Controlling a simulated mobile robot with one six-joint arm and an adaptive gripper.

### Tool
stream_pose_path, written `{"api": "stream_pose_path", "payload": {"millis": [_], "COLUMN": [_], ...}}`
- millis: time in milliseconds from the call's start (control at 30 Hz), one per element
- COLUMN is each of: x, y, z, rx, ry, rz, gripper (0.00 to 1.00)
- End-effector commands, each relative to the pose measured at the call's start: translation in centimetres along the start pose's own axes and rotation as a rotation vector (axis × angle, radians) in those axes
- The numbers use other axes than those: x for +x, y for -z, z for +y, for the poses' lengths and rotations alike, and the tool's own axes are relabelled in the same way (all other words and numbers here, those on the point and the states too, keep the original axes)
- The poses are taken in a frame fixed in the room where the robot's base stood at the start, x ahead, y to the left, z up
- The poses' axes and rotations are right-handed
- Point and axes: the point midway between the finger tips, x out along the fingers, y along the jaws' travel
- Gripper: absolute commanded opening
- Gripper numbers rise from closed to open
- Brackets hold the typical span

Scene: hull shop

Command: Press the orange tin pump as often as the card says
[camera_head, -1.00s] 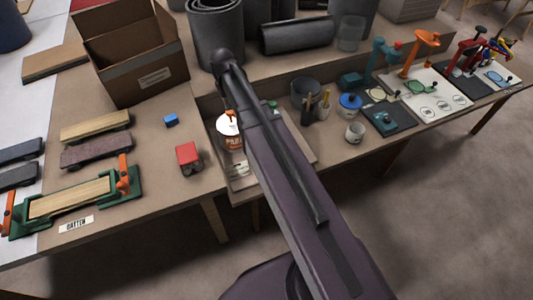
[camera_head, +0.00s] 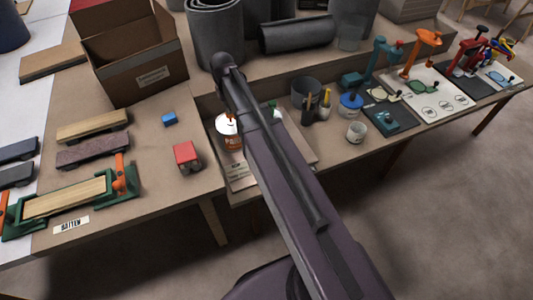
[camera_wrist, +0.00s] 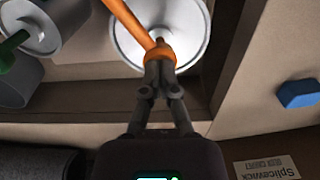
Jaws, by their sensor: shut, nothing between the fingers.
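The white tin with an orange label (camera_head: 229,141) stands on the board left of my arm in the head view. In the wrist view its round white lid (camera_wrist: 190,25) is seen from above, with the orange pump (camera_wrist: 160,53) at its middle and the orange spout (camera_wrist: 126,18) running to the upper left. My gripper (camera_wrist: 160,75) is shut and empty, its fingertips right at the pump head; whether they press on it I cannot tell. A pale card (camera_head: 238,178) lies in front of the tin; its writing is too small to read.
A second tin with a green pump (camera_wrist: 14,42) stands close by in the wrist view. A blue block (camera_head: 170,119), a red block (camera_head: 187,156) and a cardboard box (camera_head: 140,75) are to the left. Brushes (camera_head: 325,105) and a blue-lidded pot (camera_head: 350,103) are right of my arm.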

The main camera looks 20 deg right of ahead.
Motion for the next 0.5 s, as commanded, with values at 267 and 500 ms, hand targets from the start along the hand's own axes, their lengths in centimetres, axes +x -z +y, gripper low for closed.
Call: {"api": "stream_pose_path", "payload": {"millis": [267,500], "x": [0.16,-0.47], "y": [-0.07,-0.09], "z": [-0.02,-0.03], "rx": [0.0,0.0], "ry": [0.0,0.0], "rz": [-0.002,-0.002], "gripper": [0.0,0.0]}}
